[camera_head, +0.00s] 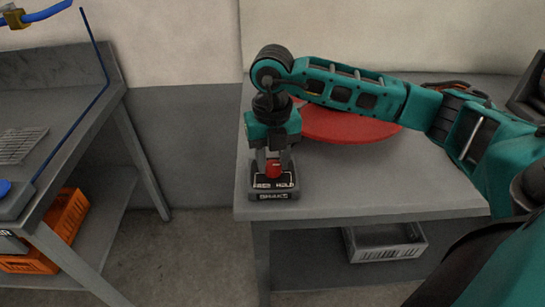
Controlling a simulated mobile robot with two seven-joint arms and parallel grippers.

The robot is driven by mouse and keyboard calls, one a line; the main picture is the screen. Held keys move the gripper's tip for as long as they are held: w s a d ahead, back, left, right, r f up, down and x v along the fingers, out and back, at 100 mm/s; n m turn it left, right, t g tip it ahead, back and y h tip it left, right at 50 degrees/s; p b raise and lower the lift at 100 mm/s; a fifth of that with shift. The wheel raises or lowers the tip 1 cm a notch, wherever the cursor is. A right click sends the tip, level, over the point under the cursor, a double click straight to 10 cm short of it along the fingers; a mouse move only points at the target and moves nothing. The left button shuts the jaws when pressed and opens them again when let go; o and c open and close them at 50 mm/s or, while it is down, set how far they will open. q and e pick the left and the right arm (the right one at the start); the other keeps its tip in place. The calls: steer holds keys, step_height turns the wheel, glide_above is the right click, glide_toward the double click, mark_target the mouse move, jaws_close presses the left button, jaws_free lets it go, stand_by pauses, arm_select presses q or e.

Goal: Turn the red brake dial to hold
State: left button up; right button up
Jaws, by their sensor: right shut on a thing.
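The red brake dial (273,168) stands on a dark box (273,195) near the front left corner of the right-hand table. The box carries white lettering reading BRAKE on its front and what looks like FREE and HOLD above it. My right gripper (272,167) points straight down over the box, with its fingers on either side of the dial, shut on it. The dial's pointer is too small to tell which way it is set. My left gripper is not in view.
A red disc (345,122) lies on the grey table (380,190) behind my right arm. A grey crate (385,243) sits on the shelf below. At left, another workbench (85,130) holds a wire rack (20,145), with orange bins (68,215) underneath. Bare floor separates the tables.

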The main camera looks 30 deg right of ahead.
mark_target(273, 164)
steer(key=o, duration=1)
steer(key=shift+o, duration=0.2)
step_height(273, 164, up, 13)
steer(key=shift+p, duration=0.35)
steer(key=shift+f, duration=0.1)
